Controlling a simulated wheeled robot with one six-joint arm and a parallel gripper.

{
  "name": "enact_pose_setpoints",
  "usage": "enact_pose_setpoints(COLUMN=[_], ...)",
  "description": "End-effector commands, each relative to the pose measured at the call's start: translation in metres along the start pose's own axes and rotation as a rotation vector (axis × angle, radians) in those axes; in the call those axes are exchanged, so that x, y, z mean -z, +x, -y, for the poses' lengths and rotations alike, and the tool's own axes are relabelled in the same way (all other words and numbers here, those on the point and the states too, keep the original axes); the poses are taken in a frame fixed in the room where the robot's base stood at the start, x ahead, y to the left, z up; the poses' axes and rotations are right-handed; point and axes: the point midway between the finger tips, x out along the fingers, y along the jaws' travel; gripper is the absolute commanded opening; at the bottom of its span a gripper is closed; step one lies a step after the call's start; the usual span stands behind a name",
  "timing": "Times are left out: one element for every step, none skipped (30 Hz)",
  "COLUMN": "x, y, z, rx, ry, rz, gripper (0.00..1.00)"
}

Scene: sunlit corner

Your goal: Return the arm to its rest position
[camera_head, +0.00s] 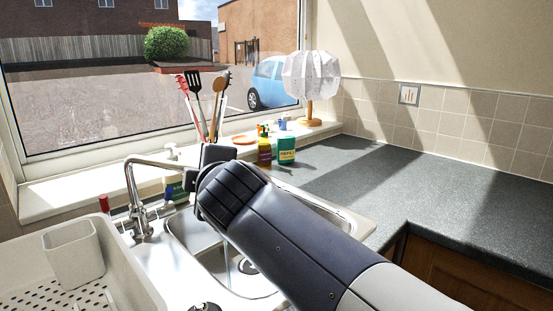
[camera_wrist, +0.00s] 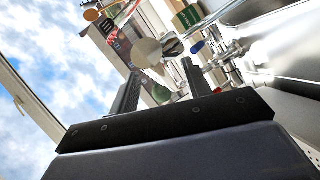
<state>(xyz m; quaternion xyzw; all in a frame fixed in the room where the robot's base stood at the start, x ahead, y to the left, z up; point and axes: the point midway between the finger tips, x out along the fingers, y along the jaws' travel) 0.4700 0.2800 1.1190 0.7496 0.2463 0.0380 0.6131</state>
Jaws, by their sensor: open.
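My arm reaches from the lower right over the sink (camera_head: 195,238) in the head view. Beyond the fingers, the wrist view shows the window sill items and the tap, tilted. The sky fills the left of that view.
A chrome tap (camera_head: 142,195) stands left of my gripper. Utensils (camera_head: 202,100) stand upright behind it. A green bottle (camera_head: 286,150), an amber bottle (camera_head: 264,152) and a lamp (camera_head: 311,78) are near the window. A white dish rack (camera_head: 125,280) is at lower left. The right counter (camera_head: 460,190) is clear.

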Motion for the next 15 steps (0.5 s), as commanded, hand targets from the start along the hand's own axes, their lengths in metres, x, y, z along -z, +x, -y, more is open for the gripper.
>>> enact_pose_setpoints(x=[0.0, -0.001, -0.001, -0.001, -0.001, -0.001, 0.0, 0.0, 0.0, 0.0, -0.001, -0.001, -0.001, -0.001, -0.001], y=[0.008, 0.011, 0.015, 0.018, 0.021, 0.023, 0.025, 0.027, 0.028, 0.029, 0.029, 0.029, 0.029, 0.029, 0.029], z=[0.0, 0.0, 0.0, 0.0, 0.0, 0.0, -0.001, 0.0, 0.0, 0.0, -0.001, -0.001, -0.001, -0.001, -0.001], rx=[0.001, 0.001, 0.001, 0.001, 0.001, 0.0, -0.001, -0.001, 0.0, 0.0, 0.0, 0.0, 0.0, 0.0, 0.0], ry=[0.0, 0.0, -0.001, -0.001, -0.001, -0.001, -0.001, -0.001, -0.001, -0.001, -0.001, -0.001, -0.001, -0.001, -0.001], rz=[0.002, 0.002, 0.002, 0.002, 0.002, 0.001, 0.001, 0.001, 0.001, 0.001, 0.001, 0.001, 0.001, 0.001, 0.001], gripper=[0.46, 0.46, 0.46, 0.46, 0.46, 0.46, 0.46, 0.46, 0.46, 0.46, 0.46, 0.46, 0.46, 0.46, 0.46])
